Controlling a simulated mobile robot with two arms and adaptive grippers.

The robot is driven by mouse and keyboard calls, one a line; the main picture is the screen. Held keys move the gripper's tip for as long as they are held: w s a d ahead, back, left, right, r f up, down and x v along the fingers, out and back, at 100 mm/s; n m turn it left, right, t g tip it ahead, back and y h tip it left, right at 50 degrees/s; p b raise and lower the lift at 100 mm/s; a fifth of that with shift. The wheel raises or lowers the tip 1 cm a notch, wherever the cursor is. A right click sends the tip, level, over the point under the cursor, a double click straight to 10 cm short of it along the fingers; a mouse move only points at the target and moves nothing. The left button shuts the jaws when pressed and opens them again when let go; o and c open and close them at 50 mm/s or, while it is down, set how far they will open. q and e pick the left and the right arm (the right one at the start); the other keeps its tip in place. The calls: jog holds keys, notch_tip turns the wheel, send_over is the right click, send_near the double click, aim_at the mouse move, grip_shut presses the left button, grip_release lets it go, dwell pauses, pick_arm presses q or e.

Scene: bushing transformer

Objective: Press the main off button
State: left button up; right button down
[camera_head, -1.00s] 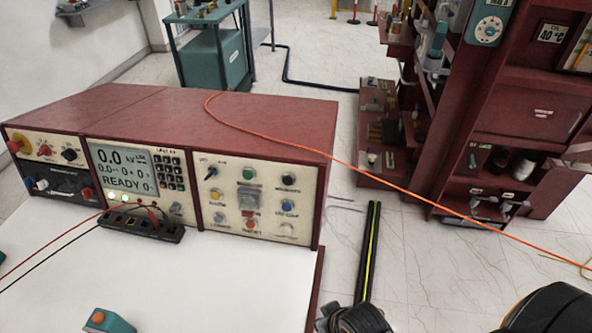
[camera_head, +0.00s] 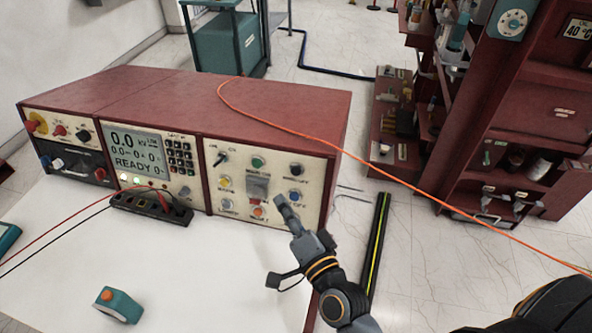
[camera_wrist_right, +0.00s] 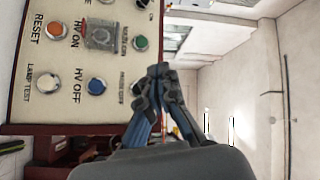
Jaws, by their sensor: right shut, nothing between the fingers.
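The main off button (camera_head: 297,169) is the black round button at the upper right of the cream control panel (camera_head: 238,213) in the head view. In the right wrist view the panel is turned on its side, and a dark button (camera_wrist_right: 136,88) beside the MAIN OFF label is partly covered by my fingers. My right gripper (camera_head: 283,203) is shut and empty. In the head view its tips overlap the panel below the black button, near the blue button (camera_head: 295,196). In the wrist view the tips (camera_wrist_right: 158,70) show beside the panel edge; contact cannot be told. My left gripper is not in view.
The green button (camera_head: 257,161), orange button (camera_head: 258,212) and a covered switch (camera_head: 257,187) share the panel. An orange cable (camera_head: 330,143) crosses the red cabinet top. A teal device (camera_head: 120,306) lies on the white table (camera_head: 185,275). Floor right of the cabinet is partly free.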

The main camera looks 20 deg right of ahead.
aim_at(296, 179)
jog(key=shift+w+d+f+b, duration=0.35)
jog(key=shift+w+d+b, duration=0.35)
jog(key=shift+w, duration=0.5)
jog(key=shift+w+d+f+b, duration=0.4)
jog(key=shift+w+d, duration=0.55)
jog(key=shift+w, duration=0.2)
jog(key=shift+w+d+f+b, duration=0.35)
jog(key=shift+w+d+b, duration=0.35)
jog(key=shift+w, duration=0.5)
jog(key=shift+w+d, duration=0.1)
jog(key=shift+d, duration=0.05)
jog(key=shift+w+d+f, duration=0.1)
jog(key=shift+w+d, duration=0.05)
jog(key=shift+w, duration=0.1)
jog(key=shift+w+d, duration=0.25)
jog(key=shift+w, duration=0.1)
jog(key=shift+s, duration=0.1)
jog(key=shift+s+a+p, duration=0.5)
jog(key=shift+s+p, duration=0.15)
